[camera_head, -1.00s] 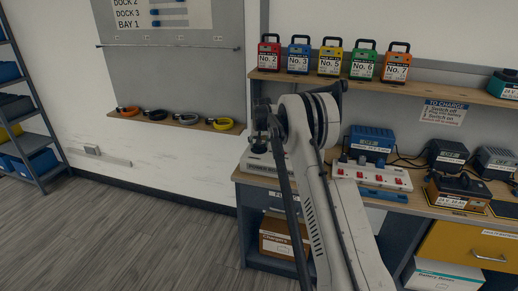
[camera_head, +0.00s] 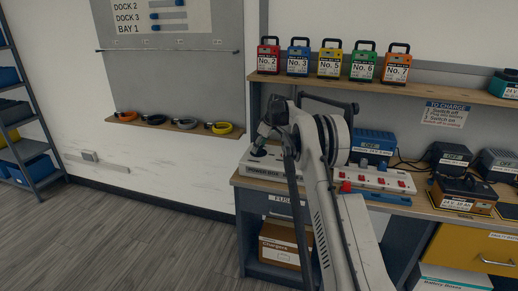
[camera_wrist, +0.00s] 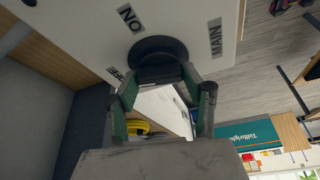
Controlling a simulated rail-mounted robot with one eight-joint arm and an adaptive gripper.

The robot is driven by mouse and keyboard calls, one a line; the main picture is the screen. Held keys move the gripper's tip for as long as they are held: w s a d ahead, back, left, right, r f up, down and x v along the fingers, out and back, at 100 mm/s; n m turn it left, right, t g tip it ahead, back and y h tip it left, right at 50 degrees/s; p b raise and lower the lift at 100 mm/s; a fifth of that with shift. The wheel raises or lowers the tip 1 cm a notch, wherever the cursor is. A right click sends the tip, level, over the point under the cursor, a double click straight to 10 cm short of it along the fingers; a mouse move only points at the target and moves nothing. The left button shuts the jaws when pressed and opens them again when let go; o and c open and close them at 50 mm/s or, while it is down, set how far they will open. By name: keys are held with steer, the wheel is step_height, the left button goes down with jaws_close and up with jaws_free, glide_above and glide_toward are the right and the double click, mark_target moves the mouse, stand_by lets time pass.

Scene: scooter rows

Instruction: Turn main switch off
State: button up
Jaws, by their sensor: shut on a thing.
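The main switch is a round black knob (camera_wrist: 158,50) on the white power box, close to a "MAIN" label in the wrist view. My gripper (camera_wrist: 160,76) is shut on this knob, its green-sided fingers meeting the knob's near edge. The fingers hide part of the knob, and I cannot tell its exact setting. In the head view the white power box (camera_head: 272,168) lies on the workbench. My gripper (camera_head: 260,140) comes down at a tilt onto its left end. My arm covers the box's middle.
Red rocker switches (camera_head: 379,181) sit on the power box's right part. Numbered battery packs (camera_head: 330,63) stand on the shelf above. Floor to the left is clear.

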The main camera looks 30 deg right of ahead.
steer(key=shift+n+g+y, duration=0.3)
steer(key=shift+n+g, duration=0.1)
steer(key=shift+n, duration=0.9)
steer(key=o, duration=1.1)
steer(key=shift+d+r, duration=0.1)
steer(key=v, duration=1.1)
steer(key=shift+s+d+r, duration=0.15)
steer(key=shift+r, duration=0.2)
